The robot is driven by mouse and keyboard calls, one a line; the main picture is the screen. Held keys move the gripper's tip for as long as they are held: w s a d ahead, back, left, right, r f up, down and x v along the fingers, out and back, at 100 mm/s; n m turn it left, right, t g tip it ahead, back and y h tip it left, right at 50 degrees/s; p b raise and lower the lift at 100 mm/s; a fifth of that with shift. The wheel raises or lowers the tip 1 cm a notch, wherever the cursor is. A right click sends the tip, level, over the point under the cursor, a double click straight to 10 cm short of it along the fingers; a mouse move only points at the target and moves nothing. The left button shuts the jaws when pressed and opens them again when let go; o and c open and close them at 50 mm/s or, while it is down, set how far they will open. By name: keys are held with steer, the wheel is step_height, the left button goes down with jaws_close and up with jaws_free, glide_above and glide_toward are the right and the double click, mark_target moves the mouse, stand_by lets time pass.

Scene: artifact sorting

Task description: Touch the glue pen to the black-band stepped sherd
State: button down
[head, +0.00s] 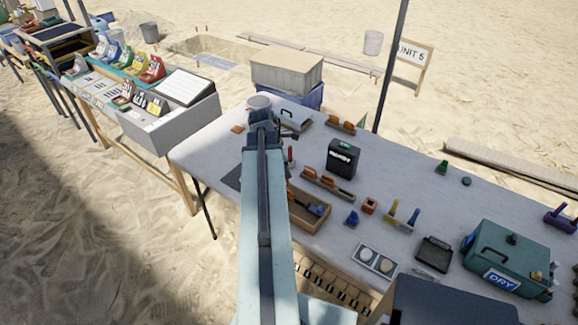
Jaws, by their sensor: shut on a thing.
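My gripper (264,126) is at the far end of my outstretched arm, over the left end of the white table. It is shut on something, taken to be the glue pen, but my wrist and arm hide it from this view. I cannot make out the black-band stepped sherd; it may be hidden behind my gripper or arm. A pale round dish (259,102) shows just beyond my gripper. A small red upright item (290,155) stands just right of my wrist.
The white table (410,185) holds a wooden tray (312,222) beside my arm, a black box (342,158), brushes on a rack (327,186) and a green DRY case (510,257). A grey crate (285,70) stands behind. Another bench with coloured bins (152,69) is at left.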

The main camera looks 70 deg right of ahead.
steer(key=shift+m, duration=0.3)
steer(key=b+x, duration=0.3)
steer(key=b, duration=0.1)
steer(key=b+x, duration=0.2)
steer(key=shift+s+a+f, duration=0.15)
steer(key=shift+a+f, duration=0.05)
steer(key=shift+f, duration=0.15)
stand_by(0.5)
steer(key=shift+a+f+b, duration=0.1)
steer(key=shift+f+b, duration=0.5)
steer(key=shift+f, duration=0.05)
stand_by(1.9)
step_height(320, 180, up, 8)
steer(key=p, duration=0.8)
glide_above(288, 181)
steer(key=shift+s+d, duration=0.15)
steer(key=shift+d, duration=0.1)
